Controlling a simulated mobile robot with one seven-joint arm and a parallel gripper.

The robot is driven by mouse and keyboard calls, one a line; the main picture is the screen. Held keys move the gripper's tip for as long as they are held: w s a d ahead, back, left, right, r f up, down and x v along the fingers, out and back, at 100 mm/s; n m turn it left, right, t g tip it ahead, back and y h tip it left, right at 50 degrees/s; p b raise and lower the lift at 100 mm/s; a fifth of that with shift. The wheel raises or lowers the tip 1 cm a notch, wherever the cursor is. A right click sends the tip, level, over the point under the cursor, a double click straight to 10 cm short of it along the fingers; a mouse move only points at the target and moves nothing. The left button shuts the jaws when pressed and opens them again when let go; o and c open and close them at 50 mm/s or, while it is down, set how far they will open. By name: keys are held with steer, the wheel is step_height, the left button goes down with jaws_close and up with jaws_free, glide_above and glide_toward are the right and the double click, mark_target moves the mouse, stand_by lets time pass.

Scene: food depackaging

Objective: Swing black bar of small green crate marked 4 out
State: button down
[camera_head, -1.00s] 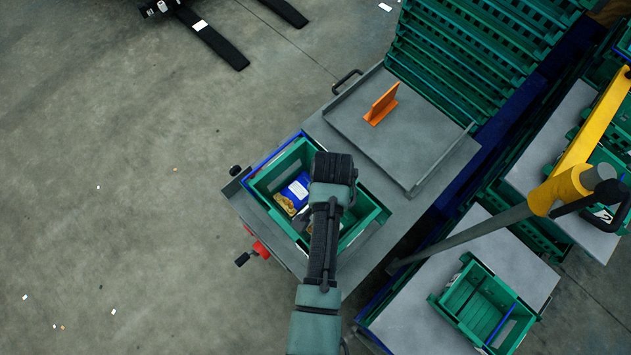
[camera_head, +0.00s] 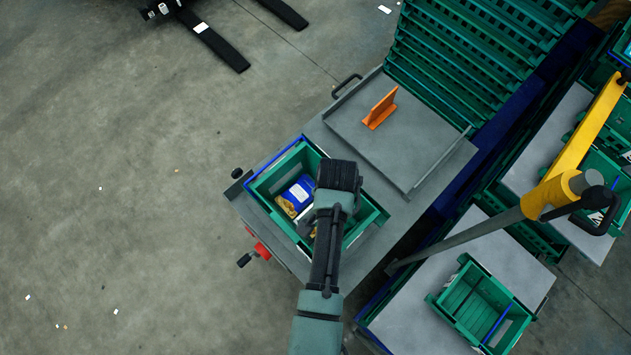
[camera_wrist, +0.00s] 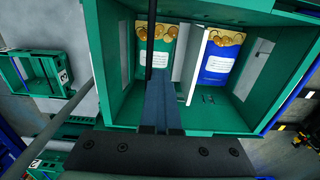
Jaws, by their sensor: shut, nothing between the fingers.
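A green crate (camera_head: 375,217) stands on the grey table and holds a blue-and-yellow bag; a blue bar (camera_head: 272,163) runs along its left end. My gripper (camera_wrist: 158,85) is shut and empty, reaching over the crate. A thin dark upright strip (camera_wrist: 152,30) shows ahead of the fingers; I cannot tell whether it is the black bar. In the head view my wrist hides the fingertips and part of the crate.
An orange bracket (camera_head: 380,107) stands on the grey plate behind the crate. Stacked green crates (camera_head: 475,50) are at the top right. A yellow lifting arm (camera_head: 590,120) and another green crate (camera_head: 480,300) are at the right. Open floor lies left.

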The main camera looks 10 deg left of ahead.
steer(key=shift+s+d+r, duration=0.1)
steer(key=shift+s, duration=0.05)
steer(key=shift+s+d+r+p, duration=0.2)
steer(key=shift+d+r+p, duration=0.15)
steer(key=shift+p, duration=0.4)
steer(key=shift+s, duration=0.1)
